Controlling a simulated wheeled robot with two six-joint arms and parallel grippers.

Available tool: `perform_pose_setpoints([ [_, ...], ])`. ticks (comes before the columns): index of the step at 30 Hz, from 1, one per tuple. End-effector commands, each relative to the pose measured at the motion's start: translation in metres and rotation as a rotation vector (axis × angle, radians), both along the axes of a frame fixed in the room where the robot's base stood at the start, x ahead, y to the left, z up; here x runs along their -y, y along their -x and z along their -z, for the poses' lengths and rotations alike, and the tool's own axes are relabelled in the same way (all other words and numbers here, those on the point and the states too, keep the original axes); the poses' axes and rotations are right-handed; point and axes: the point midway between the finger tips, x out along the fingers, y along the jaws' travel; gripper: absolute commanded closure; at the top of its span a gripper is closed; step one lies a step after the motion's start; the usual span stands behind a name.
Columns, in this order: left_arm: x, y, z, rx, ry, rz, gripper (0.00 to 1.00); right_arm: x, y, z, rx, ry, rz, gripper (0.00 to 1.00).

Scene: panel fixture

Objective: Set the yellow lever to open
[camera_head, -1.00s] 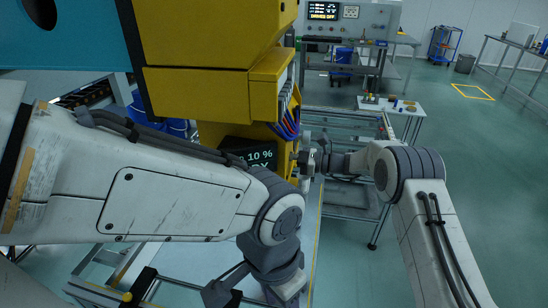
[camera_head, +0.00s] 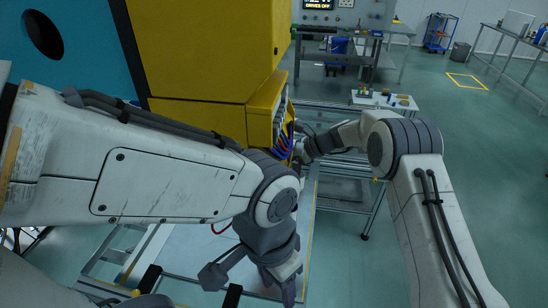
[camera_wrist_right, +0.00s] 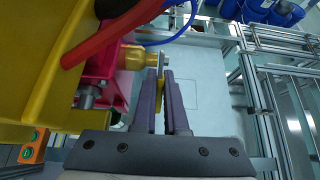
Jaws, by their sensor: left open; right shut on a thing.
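The yellow lever (camera_wrist_right: 160,97) shows in the right wrist view as a narrow yellow strip between the fingers of my right gripper (camera_wrist_right: 166,80), which is shut on it. The lever sits by a yellow round stem (camera_wrist_right: 133,57) with a grey end piece, coming from a pink-red body (camera_wrist_right: 95,75). In the head view my right gripper (camera_head: 302,152) is at the right side of the yellow housing, its fingertips and the lever hidden there. My left gripper (camera_head: 250,280) is open and empty, low in front of the housing.
The yellow housing (camera_head: 205,60) fills the upper left, with cables on its right side. A red hose (camera_wrist_right: 115,33) and a blue hose (camera_wrist_right: 170,35) pass close to my right gripper. A metal frame table (camera_head: 345,190) stands behind my right arm. Floor at the right is open.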

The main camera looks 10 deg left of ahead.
Motion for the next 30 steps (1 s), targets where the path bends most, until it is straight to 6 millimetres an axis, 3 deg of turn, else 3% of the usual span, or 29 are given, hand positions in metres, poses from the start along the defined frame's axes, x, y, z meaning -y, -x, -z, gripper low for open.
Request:
perform_pose_setpoints([
  [15,0.0000,0.0000,-0.0040,0.000,0.000,0.000,0.50,0.0006,-0.0005,-0.0009,0.001,0.023,0.001,1.00],
  [16,0.0000,0.0000,-0.0040,0.000,0.000,0.000,0.50,0.0006,-0.0005,-0.0009,0.001,0.023,0.001,0.82],
  [18,0.0000,0.0000,-0.0040,0.000,0.000,0.000,0.50,0.0005,-0.0005,-0.0009,0.001,0.022,0.001,0.60],
  [30,0.0000,0.0001,-0.0011,0.000,0.000,0.000,0.50,0.0055,-0.0008,-0.0034,0.002,0.022,0.001,0.60],
])
